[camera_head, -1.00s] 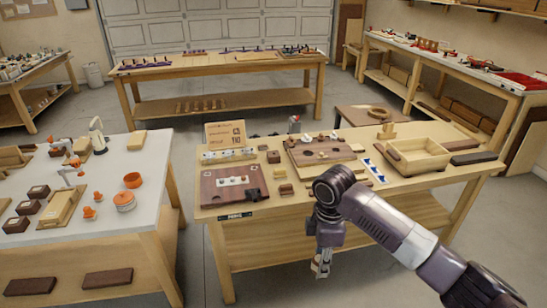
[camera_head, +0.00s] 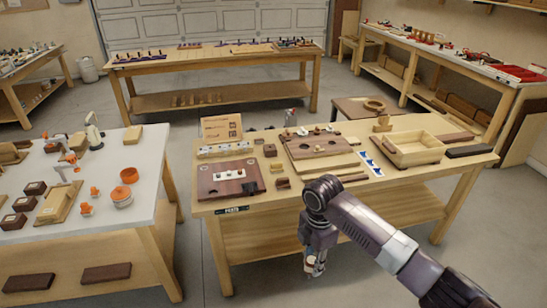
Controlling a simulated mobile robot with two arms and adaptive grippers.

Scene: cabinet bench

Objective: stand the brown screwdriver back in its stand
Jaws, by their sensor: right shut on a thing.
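My right gripper (camera_head: 314,268) hangs pointing down in front of the near bench's front edge. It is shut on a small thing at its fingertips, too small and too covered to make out. I cannot pick out the brown screwdriver for certain. A dark red-brown board (camera_head: 212,186) lies at the left front of the bench. On it are a white strip with dark spots (camera_head: 230,174) and a small dark piece (camera_head: 250,187). I cannot tell which thing is the screwdriver's stand. My left gripper is out of view.
The wooden bench (camera_head: 290,196) also bears a light wooden tray (camera_head: 414,150), a brown board with holes (camera_head: 318,143) and small blocks. A white table (camera_head: 140,186) with orange parts stands at left. Open floor lies between them and before the bench.

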